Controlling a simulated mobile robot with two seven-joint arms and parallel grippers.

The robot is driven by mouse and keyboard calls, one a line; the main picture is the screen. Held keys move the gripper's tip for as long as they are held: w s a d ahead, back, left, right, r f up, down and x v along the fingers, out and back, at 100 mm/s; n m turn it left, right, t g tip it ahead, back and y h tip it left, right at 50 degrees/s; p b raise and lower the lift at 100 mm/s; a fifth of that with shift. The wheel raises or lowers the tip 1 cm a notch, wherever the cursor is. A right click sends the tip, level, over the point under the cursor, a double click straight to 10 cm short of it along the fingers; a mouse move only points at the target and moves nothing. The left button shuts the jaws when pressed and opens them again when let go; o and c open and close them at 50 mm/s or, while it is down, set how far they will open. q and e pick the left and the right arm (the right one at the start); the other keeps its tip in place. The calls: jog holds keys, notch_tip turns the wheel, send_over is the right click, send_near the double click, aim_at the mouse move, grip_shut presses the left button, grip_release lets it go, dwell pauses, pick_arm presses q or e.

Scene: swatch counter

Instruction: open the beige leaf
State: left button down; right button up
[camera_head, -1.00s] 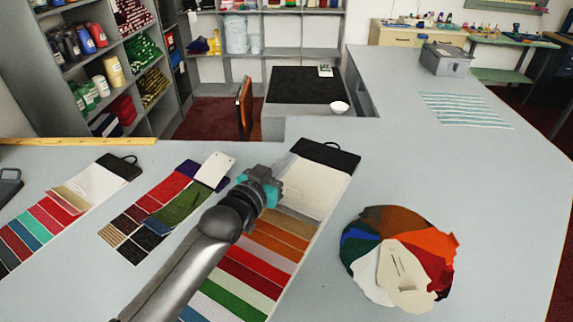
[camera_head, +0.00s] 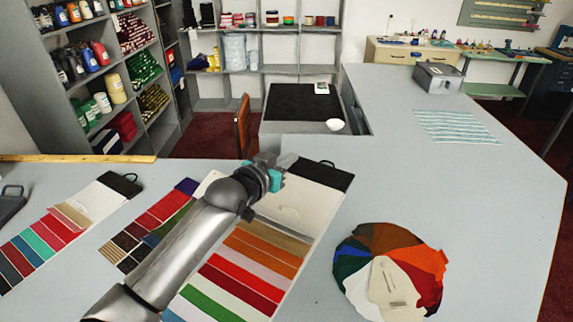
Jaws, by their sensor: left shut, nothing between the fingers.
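A long swatch card with a black top and white header (camera_head: 290,208) lies in the middle of the counter. Its topmost coloured leaf is a flat tan-beige strip (camera_head: 257,241), above orange, red and green ones; my arm covers its left side. Another beige leaf (camera_head: 71,216) on the left card looks partly raised. My left gripper (camera_head: 287,162) is shut and empty. It is over the upper end of the middle card, beyond the tan-beige strip; its height above the card is hard to tell. My right gripper is not in view.
A smaller swatch card (camera_head: 135,226) lies left of my arm. A round fan of coloured swatches (camera_head: 392,245) lies to the right. A yellow ruler (camera_head: 80,158) is at the back left edge. The counter right of the middle card is mostly clear.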

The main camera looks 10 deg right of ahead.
pick_arm(q)
jog(key=shift+w+d+r, duration=0.35)
jog(key=shift+w+r, duration=0.05)
jog(key=shift+a, duration=0.1)
dwell(1.1)
jog(key=v, duration=1.5)
jog(key=shift+r, duration=0.25)
